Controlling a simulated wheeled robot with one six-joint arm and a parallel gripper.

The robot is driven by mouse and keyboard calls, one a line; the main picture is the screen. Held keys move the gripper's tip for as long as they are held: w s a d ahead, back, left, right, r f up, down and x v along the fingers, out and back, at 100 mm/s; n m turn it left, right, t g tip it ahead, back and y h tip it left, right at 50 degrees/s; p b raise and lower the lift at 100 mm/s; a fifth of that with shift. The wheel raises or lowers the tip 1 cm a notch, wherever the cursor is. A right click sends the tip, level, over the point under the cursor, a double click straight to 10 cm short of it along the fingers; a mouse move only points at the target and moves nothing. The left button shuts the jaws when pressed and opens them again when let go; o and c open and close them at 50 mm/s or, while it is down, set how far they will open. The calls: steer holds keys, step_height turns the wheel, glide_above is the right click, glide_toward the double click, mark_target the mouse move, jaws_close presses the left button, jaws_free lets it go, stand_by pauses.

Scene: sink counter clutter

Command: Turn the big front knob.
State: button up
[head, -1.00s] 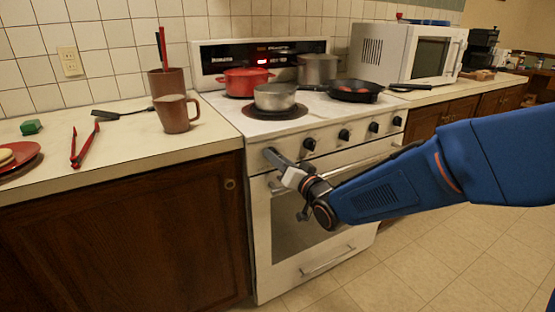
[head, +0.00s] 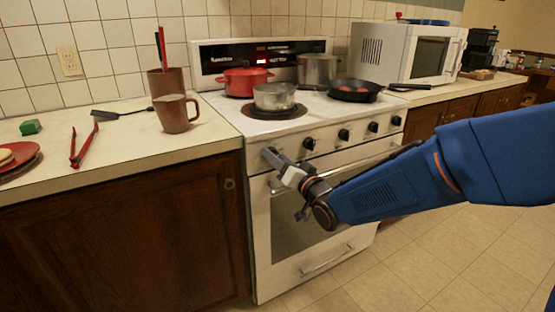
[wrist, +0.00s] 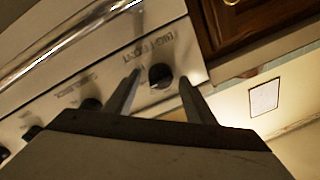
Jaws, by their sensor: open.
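The stove's front panel carries a row of dark round knobs. In the wrist view, the end knob (wrist: 160,76) sits between my fingertips, under a label that appears to read "BIG FRONT". My gripper (wrist: 160,82) is open, with one finger on each side of this knob. I cannot tell whether either finger touches it. In the head view, my gripper (head: 268,154) is at the left end of the panel and hides that knob. The neighbouring knob (head: 309,143) shows just to its right.
The oven handle (head: 350,175) runs below the panel, close to my wrist. A steel pot (head: 275,97), a red pot (head: 245,81) and a black pan (head: 354,91) are on the stove top. A brown mug (head: 175,115) stands on the counter to the left.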

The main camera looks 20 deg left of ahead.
steer(key=v, duration=1.7)
steer(key=shift+s+d, duration=0.2)
steer(key=shift+w+d+f, duration=0.1)
